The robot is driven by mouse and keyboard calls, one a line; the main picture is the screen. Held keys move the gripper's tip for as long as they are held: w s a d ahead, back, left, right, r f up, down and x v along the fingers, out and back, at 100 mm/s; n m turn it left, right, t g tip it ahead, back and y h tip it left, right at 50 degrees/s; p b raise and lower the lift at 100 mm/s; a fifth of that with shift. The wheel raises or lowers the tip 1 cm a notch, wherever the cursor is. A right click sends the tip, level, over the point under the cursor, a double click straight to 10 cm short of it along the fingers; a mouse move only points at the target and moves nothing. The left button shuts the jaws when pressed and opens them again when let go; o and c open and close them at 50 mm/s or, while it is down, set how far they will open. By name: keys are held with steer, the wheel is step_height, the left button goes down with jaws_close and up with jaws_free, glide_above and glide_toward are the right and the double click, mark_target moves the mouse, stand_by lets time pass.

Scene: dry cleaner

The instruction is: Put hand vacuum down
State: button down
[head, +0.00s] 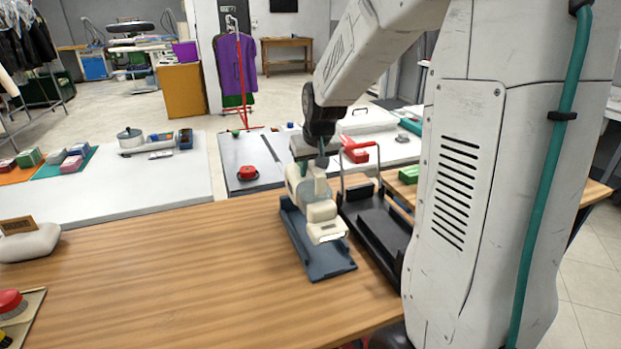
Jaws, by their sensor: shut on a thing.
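The hand vacuum (322,212) is cream-coloured, with a clear greyish part near its middle. It is over a blue-grey tray (328,265) on the wooden table. I cannot tell from this view whether it touches the tray. My gripper (308,162) comes down from above and is shut on the upper, far part of the vacuum. The fingers are small and partly hidden by the wrist and the vacuum.
A black tray with an upright handle (382,232) stands close on the right of the blue-grey tray. The wooden table (170,270) is clear to the left. A grey rounded block (30,243) and a red-topped item (10,302) lie at the far left.

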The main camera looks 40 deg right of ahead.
mark_target(311, 177)
steer(key=shift+w+d+f, duration=0.25)
steer(key=shift+w+d, duration=0.1)
steer(key=shift+a+f, duration=0.1)
steer(key=shift+f, duration=1.45)
steer(key=shift+c, duration=1)
jaws_free()
steer(key=shift+r, duration=0.1)
steer(key=v, duration=1.1)
steer(key=shift+s+r, duration=0.1)
steer(key=shift+s, duration=0.05)
steer(key=shift+s+a+r, duration=0.15)
steer(key=shift+r, duration=0.05)
steer(key=s+a+n+g, duration=0.1)
steer(key=s+a, duration=0.4)
steer(key=s, duration=0.3)
steer(key=s+a+n+g, duration=0.1)
steer(key=s+a, duration=0.4)
steer(key=s, duration=0.4)
steer(key=s+a+n+g+y, duration=0.1)
steer(key=s+a, duration=0.5)
steer(key=s, duration=0.2)
steer(key=shift+s+f, duration=0.2)
